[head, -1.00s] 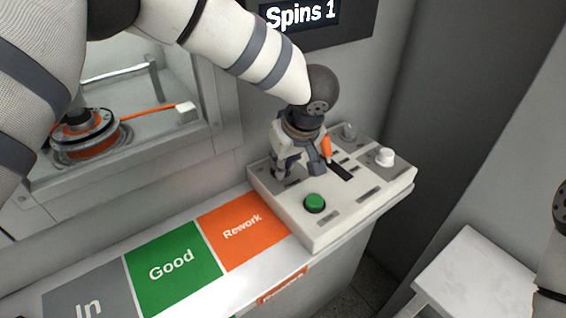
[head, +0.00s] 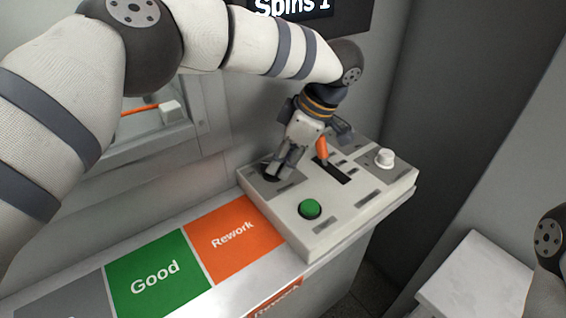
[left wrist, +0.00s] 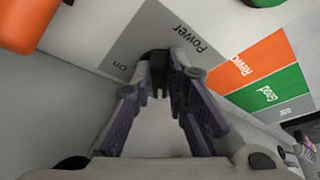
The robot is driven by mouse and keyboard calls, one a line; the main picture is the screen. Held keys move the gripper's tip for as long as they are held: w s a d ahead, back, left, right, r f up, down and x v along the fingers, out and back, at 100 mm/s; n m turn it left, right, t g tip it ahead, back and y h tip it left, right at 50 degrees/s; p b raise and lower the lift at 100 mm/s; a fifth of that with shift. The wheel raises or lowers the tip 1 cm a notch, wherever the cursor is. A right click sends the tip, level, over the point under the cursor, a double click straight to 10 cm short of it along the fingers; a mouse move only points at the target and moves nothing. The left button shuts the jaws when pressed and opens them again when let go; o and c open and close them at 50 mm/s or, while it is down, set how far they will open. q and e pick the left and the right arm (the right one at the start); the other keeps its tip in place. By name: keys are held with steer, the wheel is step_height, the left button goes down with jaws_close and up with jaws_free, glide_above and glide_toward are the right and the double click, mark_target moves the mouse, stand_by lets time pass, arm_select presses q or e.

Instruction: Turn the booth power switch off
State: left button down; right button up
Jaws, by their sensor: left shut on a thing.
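The booth power switch (left wrist: 158,62) is a small black lever on a grey plate (left wrist: 150,32) marked "Power" and "On" in the left wrist view. My left gripper (head: 270,172) points down at the far left corner of the white control box (head: 335,222) in the head view. Its fingertips, also seen in the left wrist view (left wrist: 160,82), are closed on the switch from both sides. In the head view the fingers hide the switch. My right gripper is out of view; only part of my right arm shows at the right edge.
An orange lever (head: 321,150) stands in a black slot close beside my left gripper. A green button (head: 310,208) and a white knob (head: 385,157) are on the same box. Orange "Rework" (head: 233,240) and green "Good" (head: 158,278) areas lie to the left.

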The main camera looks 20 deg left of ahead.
arm_select(q)
steer(key=shift+w+n, duration=0.1)
steer(key=shift+n, duration=0.5)
steer(key=c, duration=1.6)
jaws_free()
steer(key=v, duration=1.2)
steer(key=shift+w+a, duration=0.1)
steer(key=shift+w, duration=0.1)
